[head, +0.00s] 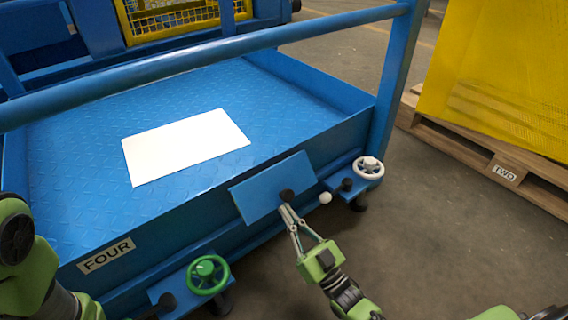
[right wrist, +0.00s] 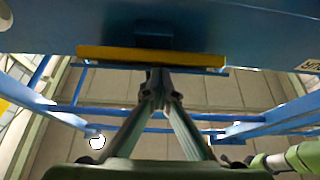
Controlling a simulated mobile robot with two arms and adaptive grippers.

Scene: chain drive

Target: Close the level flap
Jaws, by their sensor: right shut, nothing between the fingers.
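In the right wrist view the closed fingertips (right wrist: 158,82) lie just below a yellow strip (right wrist: 150,57) under a blue surface. My left arm shows at the lower left, its gripper out of view.
A green handwheel (head: 208,274) is left of my right gripper and a white handwheel (head: 368,167) right of it. A white ball (head: 325,198) is close by. A blue rail (head: 200,55) crosses above the platform. A wooden pallet (head: 480,150) stands right, beyond open floor.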

